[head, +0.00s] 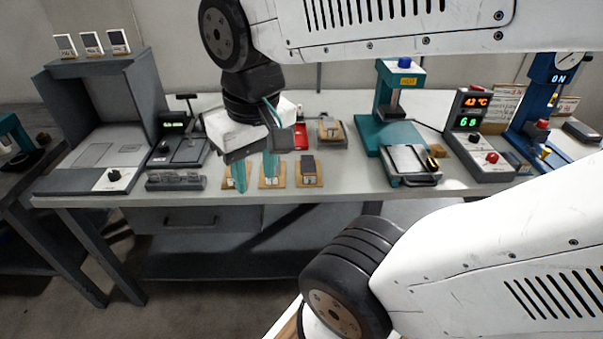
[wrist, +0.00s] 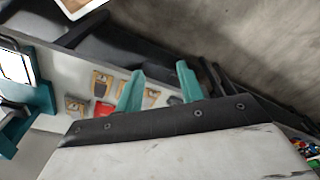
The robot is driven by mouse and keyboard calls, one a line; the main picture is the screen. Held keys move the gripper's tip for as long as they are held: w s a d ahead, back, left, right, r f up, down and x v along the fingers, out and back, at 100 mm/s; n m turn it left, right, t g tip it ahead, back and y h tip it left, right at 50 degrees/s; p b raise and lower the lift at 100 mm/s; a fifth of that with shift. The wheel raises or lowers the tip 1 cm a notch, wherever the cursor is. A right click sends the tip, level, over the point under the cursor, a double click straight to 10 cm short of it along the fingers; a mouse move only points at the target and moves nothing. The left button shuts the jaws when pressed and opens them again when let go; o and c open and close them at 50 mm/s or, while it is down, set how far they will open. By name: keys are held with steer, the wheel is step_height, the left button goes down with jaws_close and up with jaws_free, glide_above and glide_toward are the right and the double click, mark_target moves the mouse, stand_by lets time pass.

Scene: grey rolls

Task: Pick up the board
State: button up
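Several small wooden boards with labels lie on the grey table. In the head view one board (head: 309,172) with a dark piece on it lies right of my gripper (head: 255,174). A second board (head: 271,181) lies behind my right finger, and a third (head: 229,183) is partly hidden by my left finger. A fourth board (head: 331,129) sits on a small dark stand farther back. I cannot tell which one the task means. My gripper's teal fingers are apart with nothing between them, seemingly above the boards. The wrist view shows the open gripper (wrist: 159,88) and a board (wrist: 102,82) beside it.
A teal press (head: 388,133) and a grey display box (head: 475,135) stand to the right on the table (head: 340,192). A black scale (head: 183,148) and a large grey machine (head: 100,110) stand left. A red object (head: 300,136) lies behind the boards.

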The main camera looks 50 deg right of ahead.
steer(key=w+d+f+m, duration=0.4)
steer(key=w+d+m, duration=0.4)
steer(key=m, duration=0.1)
steer(key=m+g, duration=0.1)
steer(key=m, duration=1.5)
glide_above(310, 174)
steer(key=f, duration=1.3)
steer(key=shift+w+a+f, duration=0.1)
steer(key=shift+a+f, duration=0.1)
steer(key=shift+f, duration=0.15)
steer(key=shift+m, duration=0.4)
steer(key=f, duration=0.7)
steer(key=shift+d+f, duration=0.1)
steer(key=shift+d, duration=0.1)
steer(key=shift+f, duration=0.5)
jaws_close()
